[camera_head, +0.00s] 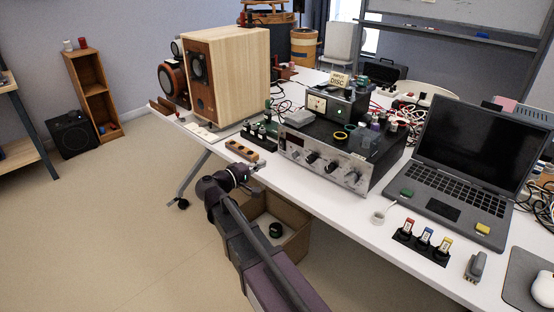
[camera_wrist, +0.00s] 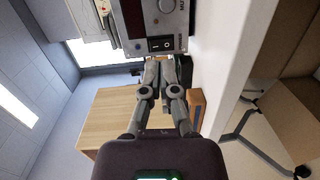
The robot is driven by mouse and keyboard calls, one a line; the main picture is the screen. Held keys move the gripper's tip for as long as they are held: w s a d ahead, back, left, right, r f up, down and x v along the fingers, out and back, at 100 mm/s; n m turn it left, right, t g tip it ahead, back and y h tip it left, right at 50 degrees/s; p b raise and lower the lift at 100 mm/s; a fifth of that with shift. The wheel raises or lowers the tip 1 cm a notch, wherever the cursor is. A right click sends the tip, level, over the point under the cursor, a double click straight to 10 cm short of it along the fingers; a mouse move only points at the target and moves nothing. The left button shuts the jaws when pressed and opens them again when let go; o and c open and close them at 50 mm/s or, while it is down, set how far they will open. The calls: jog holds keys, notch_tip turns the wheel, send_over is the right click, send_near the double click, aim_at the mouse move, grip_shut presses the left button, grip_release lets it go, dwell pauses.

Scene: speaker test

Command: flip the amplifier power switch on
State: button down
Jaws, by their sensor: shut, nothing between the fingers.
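The amplifier (camera_head: 318,166) is a dark box with a silver front panel and several knobs, standing on the white table. In the wrist view, which is turned sideways, its panel (camera_wrist: 178,22) is at the top, with a black rocker switch (camera_wrist: 161,44) near the panel's end. I cannot tell the switch's position. My gripper (camera_wrist: 164,62) is shut and empty, its fingertips just below the switch in that view; contact cannot be told. In the head view my gripper (camera_head: 256,166) is at the table's front edge, left of the amplifier.
A wooden strip with round holes (camera_head: 244,151) lies left of the amplifier, near my gripper. A large wooden speaker (camera_head: 240,75) stands behind it. A laptop (camera_head: 465,160) and a small rack of coloured plugs (camera_head: 424,240) are to the right. An open cardboard box (camera_head: 296,246) is below the table edge.

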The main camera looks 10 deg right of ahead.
aim_at(280, 142)
jog(key=a+b, duration=0.1)
jog(key=w+a+f+t+b, duration=0.1)
jog(key=a, duration=0.1)
jog(key=a+n+t+h+b, duration=0.1)
jog(key=shift+w+a+f+b, duration=0.15)
jog(key=shift+w+f+b, duration=0.1)
jog(key=shift+f+b, duration=0.05)
jog(key=p+x, duration=0.2)
jog(key=x, duration=1.1)
jog(key=shift+w+r, duration=0.2)
jog(key=shift+w+d, duration=0.1)
jog(key=shift+d, duration=0.3)
